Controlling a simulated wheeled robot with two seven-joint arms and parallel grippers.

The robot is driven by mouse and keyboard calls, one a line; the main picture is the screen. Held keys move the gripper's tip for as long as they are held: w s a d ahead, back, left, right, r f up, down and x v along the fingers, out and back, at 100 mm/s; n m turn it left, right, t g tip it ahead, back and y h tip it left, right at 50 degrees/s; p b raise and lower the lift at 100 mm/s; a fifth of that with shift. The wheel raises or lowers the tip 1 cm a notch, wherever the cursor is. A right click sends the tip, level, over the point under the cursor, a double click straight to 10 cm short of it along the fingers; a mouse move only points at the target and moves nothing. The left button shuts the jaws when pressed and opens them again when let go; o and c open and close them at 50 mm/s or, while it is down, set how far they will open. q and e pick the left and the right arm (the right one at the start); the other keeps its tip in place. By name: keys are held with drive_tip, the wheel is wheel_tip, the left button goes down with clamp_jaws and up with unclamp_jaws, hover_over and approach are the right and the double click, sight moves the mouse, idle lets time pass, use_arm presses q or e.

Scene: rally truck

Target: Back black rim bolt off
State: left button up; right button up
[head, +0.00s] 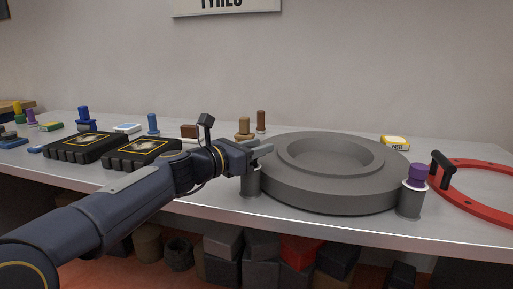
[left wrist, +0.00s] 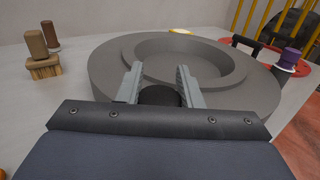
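A large grey round wheel-like piece (head: 330,187) with a stepped, hollow centre lies on the table. It also fills the middle of the left wrist view (left wrist: 250,92). A grey post (head: 250,184) stands at its near left edge. My left gripper (head: 266,153) is over this post, its fingers apart. In the left wrist view a dark round top (left wrist: 160,96) shows between the fingers; I cannot tell whether they touch it. A second grey post (head: 409,204) carries a purple knobbed piece (head: 417,174). My right gripper is not in view.
A red ring (head: 480,205) with a black handle-like piece (head: 442,167) lies at the right. Two black boxes (head: 142,152), a blue peg (head: 152,123) and brown pegs (head: 261,120) stand left and behind. A yellow-white PASTE pack (head: 396,143) lies at the back.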

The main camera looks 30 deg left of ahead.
use_arm(q)
drive_tip(key=shift+c, duration=1)
